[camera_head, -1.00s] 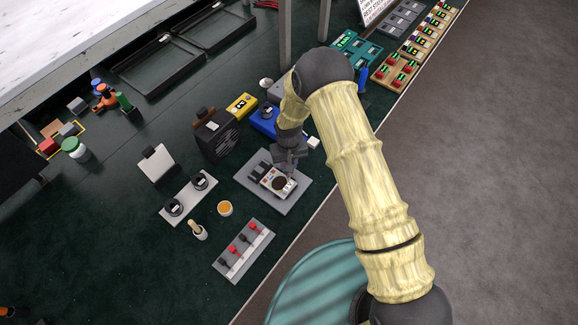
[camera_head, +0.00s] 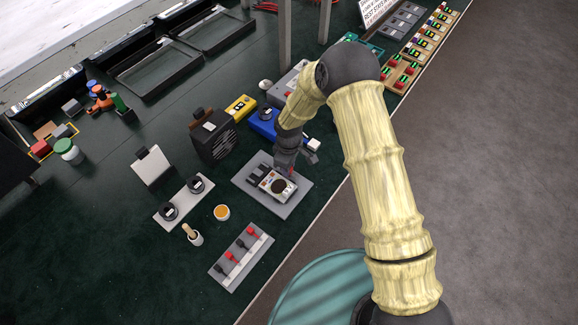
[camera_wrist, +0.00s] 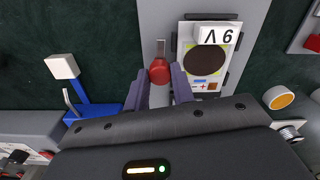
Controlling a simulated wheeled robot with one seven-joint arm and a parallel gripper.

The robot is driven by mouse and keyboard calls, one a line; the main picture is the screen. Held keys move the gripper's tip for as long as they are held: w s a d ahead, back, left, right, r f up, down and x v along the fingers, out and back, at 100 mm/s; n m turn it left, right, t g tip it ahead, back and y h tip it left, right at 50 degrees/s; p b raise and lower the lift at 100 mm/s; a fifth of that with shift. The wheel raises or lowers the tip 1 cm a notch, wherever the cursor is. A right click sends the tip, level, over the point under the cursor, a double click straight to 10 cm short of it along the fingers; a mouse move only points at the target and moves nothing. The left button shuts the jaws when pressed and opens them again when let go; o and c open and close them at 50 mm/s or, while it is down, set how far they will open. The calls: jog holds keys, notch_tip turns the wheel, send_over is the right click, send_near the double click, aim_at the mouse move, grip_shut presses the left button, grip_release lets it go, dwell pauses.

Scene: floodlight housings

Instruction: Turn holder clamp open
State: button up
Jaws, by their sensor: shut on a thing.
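The holder is a grey plate (camera_head: 298,194) on the dark green bench, and it also shows in the wrist view (camera_wrist: 150,14). On it sits a pale unit with a round dark disc (camera_head: 278,186), marked "9V" in the wrist view (camera_wrist: 206,60). The clamp's red knob (camera_wrist: 160,72) ends a short metal lever beside this unit. My gripper (camera_head: 291,171) is at the right edge of the unit. Its two fingers stand either side of the red knob in the wrist view (camera_wrist: 161,86). My gripper body hides what lies below the knob.
A black speaker-like box (camera_head: 214,137) and a blue device (camera_head: 264,123) are behind. The bench edge is close on the right.

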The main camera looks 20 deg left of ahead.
jog(key=shift+n, duration=0.5)
jog(key=o, duration=1)
notch_tip(320, 180, up, 17)
jog(key=shift+r+b, duration=0.2)
jog(key=shift+b, duration=0.95)
